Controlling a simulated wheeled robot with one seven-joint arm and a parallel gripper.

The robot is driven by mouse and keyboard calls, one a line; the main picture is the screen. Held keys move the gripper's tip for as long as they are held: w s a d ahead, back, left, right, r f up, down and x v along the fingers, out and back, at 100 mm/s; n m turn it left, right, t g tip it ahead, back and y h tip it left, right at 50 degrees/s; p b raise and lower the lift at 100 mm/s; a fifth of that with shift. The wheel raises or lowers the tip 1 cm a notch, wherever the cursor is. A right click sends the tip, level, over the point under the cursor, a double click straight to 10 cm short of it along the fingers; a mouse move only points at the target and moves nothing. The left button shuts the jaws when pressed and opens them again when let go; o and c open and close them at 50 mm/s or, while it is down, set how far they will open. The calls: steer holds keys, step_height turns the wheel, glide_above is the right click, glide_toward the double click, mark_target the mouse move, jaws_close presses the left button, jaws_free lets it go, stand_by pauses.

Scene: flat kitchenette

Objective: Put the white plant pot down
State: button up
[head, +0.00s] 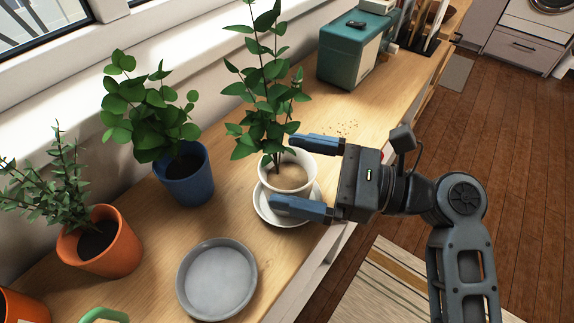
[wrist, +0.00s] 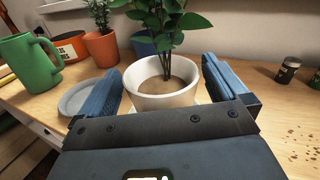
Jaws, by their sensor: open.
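The white plant pot (head: 288,178) stands upright with a tall leafy plant in pale soil. It is on a white saucer (head: 268,214) near the counter's front edge. My gripper (head: 305,172) is open, with one blue finger on each side of the pot. In the wrist view the white pot (wrist: 163,92) sits between the two fingers (wrist: 168,85), and gaps show between the fingers and its rim. The pot's base is partly hidden by the near finger and by the gripper body.
A grey saucer (head: 217,278) lies bare to the left. A blue pot (head: 187,178) and an orange pot (head: 103,250) with plants stand along the wall. A teal box (head: 350,52) is at the back. A green mug (wrist: 28,62) and small jars (wrist: 287,70) show in the wrist view.

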steer(key=v, duration=1)
steer(key=shift+a+f, duration=0.1)
steer(key=s+d+f+n+t+h, duration=0.2)
steer(key=s+d+f+t+h, duration=0.1)
steer(key=s+f+h, duration=0.4)
steer(key=s+d+f+n+t+h, duration=0.25)
steer(key=s+f+t+h, duration=0.2)
steer(key=f, duration=0.55)
steer(key=s+d+r+n+t+h, duration=0.3)
steer(key=s+r+n+h, duration=0.3)
steer(key=s+r+n, duration=0.6)
steer(key=s+d+n, duration=0.1)
steer(key=s+n, duration=0.2)
steer(key=shift+s+r, duration=0.2)
steer(key=shift+s, duration=0.2)
steer(key=shift+n, duration=0.25)
